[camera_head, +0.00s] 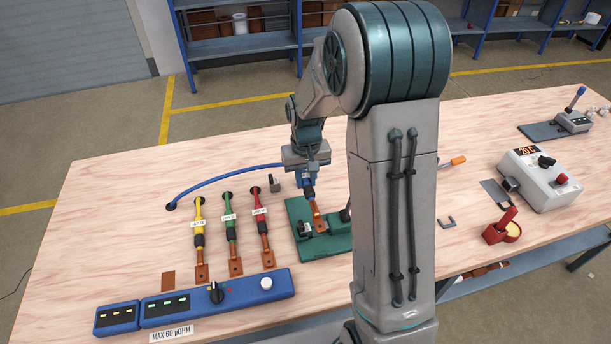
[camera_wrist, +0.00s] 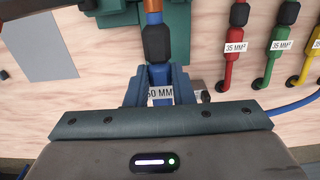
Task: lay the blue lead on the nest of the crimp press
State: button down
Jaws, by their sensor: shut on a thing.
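The blue lead (camera_head: 222,174) runs from a hole in the bench top at the left to my gripper (camera_head: 308,182). In the wrist view, my gripper (camera_wrist: 160,88) is shut on the blue lead (camera_wrist: 160,74) at its white label. The lead's black sleeve and copper lug point away from the jaws. In the head view, the lug hangs tilted down over the green crimp press (camera_head: 301,210). The press also shows at the top of the wrist view (camera_wrist: 112,14). I cannot tell whether the lug touches the nest, and my arm hides the press's right side.
Yellow (camera_head: 198,214), green (camera_head: 229,211) and red (camera_head: 262,211) leads lie left of the press. A blue meter panel (camera_head: 180,305) stands in front. The far-left bench is clear.

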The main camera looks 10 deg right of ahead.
jog(key=b, duration=0.5)
send_over(306, 209)
jog(key=shift+f, duration=2.9)
jog(key=shift+f+b, duration=1.5)
jog(key=shift+f, duration=0.3)
jog(key=c, duration=1.2)
grip_release()
jog(key=shift+o, duration=0.2)
notch_tip(306, 209, up, 14)
jog(key=shift+b, duration=0.3)
